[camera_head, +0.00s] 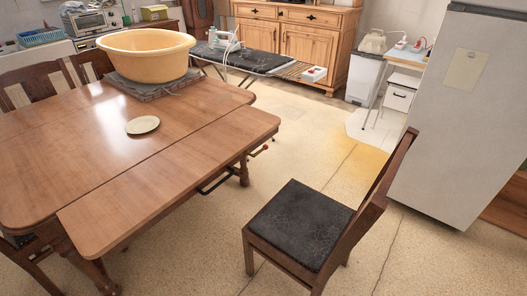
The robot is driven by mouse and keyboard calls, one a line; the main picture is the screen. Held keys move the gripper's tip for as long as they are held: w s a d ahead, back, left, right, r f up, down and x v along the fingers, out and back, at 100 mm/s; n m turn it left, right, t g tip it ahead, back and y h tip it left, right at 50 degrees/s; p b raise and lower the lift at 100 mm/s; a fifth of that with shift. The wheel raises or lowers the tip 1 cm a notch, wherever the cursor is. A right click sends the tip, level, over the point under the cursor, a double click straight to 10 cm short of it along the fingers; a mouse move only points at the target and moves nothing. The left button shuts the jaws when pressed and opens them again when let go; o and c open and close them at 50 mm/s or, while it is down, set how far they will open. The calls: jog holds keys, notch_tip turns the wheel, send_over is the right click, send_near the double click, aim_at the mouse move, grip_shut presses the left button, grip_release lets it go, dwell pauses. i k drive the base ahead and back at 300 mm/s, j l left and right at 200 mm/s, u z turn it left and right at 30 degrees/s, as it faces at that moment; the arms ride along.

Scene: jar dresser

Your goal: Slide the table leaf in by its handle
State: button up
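The wooden table (82,140) fills the left of the head view. Its leaf (170,190) is a long board along the table's right side, pulled out and sitting slightly lower than the main top. A dark bar handle (214,184) shows under the leaf's right edge. A small red-tipped part (265,147) sticks out below the leaf's far corner. My gripper is not in view, and nothing touches the leaf or the handle.
A dark-seated chair (300,222) stands right of the leaf, with bare floor between. A yellow basin (147,55) and a plate (142,125) are on the table. A fridge (462,115) stands at right. An ironing board (240,58) is behind.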

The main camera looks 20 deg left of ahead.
aim_at(104, 222)
jog(key=i+j, duration=0.2)
jog(key=i, duration=0.35)
jog(key=i+j+u, duration=0.1)
jog(key=i, duration=0.45)
jog(key=j, duration=0.1)
